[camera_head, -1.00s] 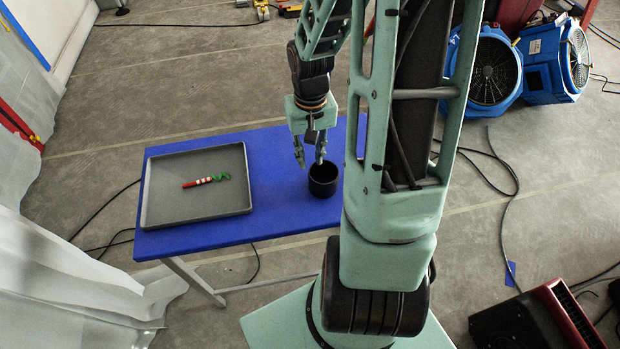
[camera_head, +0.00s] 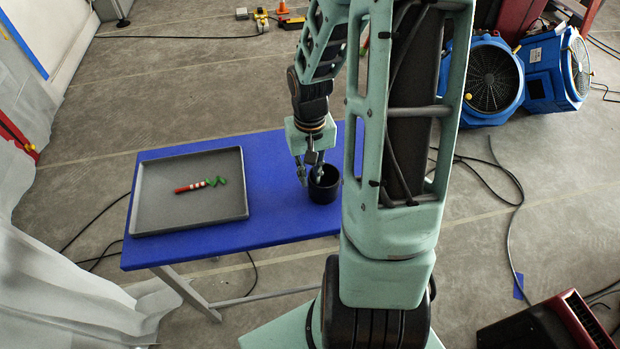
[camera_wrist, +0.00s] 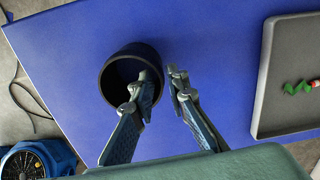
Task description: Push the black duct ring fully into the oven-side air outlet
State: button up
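The black duct ring (camera_head: 325,195) stands upright on the blue table, near its right end. In the wrist view the ring (camera_wrist: 122,70) shows its dark inside and round rim. My gripper (camera_head: 310,178) is low at the ring's left side, with its fingers apart. In the wrist view my gripper (camera_wrist: 164,82) has one finger over or inside the ring's opening and the other just outside its wall. Whether either finger touches the wall I cannot tell. I cannot make out the oven-side air outlet in either view.
A grey tray (camera_head: 150,222) on the blue table (camera_head: 275,150) holds a red-and-white striped stick with a green curl (camera_head: 202,185). Blue fans (camera_head: 492,80) stand at the back right. A red-and-black machine (camera_head: 555,325) is at the lower right. Cables cross the floor.

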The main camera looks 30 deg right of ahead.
grip_shut()
notch_tip(320, 180, up, 6)
jog(key=p, duration=0.5)
jog(key=shift+r, duration=0.15)
